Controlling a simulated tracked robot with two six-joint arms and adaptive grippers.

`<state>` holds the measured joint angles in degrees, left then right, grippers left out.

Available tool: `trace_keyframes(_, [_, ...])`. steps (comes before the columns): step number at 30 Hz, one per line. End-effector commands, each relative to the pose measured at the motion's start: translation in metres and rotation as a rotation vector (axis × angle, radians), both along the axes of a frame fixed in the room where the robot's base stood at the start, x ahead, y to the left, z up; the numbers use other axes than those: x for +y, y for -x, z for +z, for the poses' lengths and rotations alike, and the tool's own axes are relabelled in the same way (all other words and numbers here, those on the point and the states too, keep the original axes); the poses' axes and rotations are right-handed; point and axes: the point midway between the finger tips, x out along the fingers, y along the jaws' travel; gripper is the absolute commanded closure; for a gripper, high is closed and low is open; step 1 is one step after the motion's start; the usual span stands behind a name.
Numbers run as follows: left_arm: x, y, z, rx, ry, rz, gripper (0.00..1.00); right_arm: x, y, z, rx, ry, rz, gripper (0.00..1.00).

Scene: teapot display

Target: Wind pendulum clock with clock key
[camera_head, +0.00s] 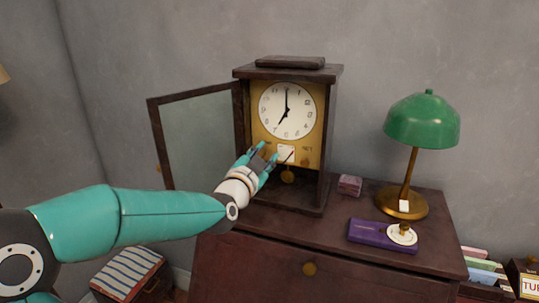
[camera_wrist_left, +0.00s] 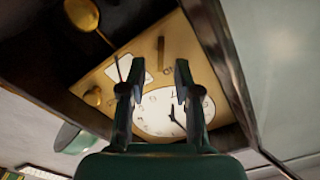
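The pendulum clock (camera_head: 289,117) stands on the dresser, its glazed door (camera_head: 200,138) swung open to the left. Its white dial (camera_head: 287,111) also shows upside down in the left wrist view (camera_wrist_left: 160,118). My left gripper (camera_head: 266,153) is at the lower left of the brass plate. Its fingers are apart in the left wrist view (camera_wrist_left: 156,78). A brass peg (camera_wrist_left: 161,52) stands out of the plate just beyond the gap between the fingertips. A second brass knob (camera_wrist_left: 93,96) is on the plate's other side. I cannot tell which piece, if any, is the clock key. My right gripper is not in view.
The pendulum bob (camera_head: 287,176) hangs below the plate. The open door's frame is close to my left arm.

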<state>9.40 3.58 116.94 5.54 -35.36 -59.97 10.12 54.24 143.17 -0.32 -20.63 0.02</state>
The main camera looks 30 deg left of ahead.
Motion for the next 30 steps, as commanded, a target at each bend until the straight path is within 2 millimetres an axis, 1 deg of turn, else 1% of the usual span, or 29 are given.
trace_keyframes(5, [0.001, 0.000, -0.002, 0.004, 0.002, 0.001, 0.68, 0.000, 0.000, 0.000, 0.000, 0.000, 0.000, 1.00])
trace_keyframes(6, [0.000, 0.001, -0.002, 0.005, 0.002, 0.001, 0.68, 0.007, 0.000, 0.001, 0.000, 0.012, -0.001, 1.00])
trace_keyframes(7, [0.000, 0.002, -0.002, 0.005, 0.003, 0.001, 0.68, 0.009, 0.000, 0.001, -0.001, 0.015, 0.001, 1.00])
trace_keyframes(11, [-0.002, 0.012, -0.002, 0.004, 0.003, 0.002, 0.68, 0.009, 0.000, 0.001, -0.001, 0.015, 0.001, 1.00])
trace_keyframes(14, [-0.006, 0.026, -0.001, 0.004, 0.004, 0.002, 0.68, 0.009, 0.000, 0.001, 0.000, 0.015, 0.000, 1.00])
trace_keyframes(24, [-0.024, 0.091, 0.000, 0.003, 0.002, 0.002, 0.68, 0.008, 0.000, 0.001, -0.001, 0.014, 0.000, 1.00])
trace_keyframes(27, [-0.028, 0.105, 0.001, 0.004, 0.001, 0.002, 0.68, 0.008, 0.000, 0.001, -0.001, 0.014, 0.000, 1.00])
trace_keyframes(30, [-0.030, 0.113, 0.001, 0.004, 0.001, 0.002, 0.68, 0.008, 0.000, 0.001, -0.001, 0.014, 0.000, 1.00])
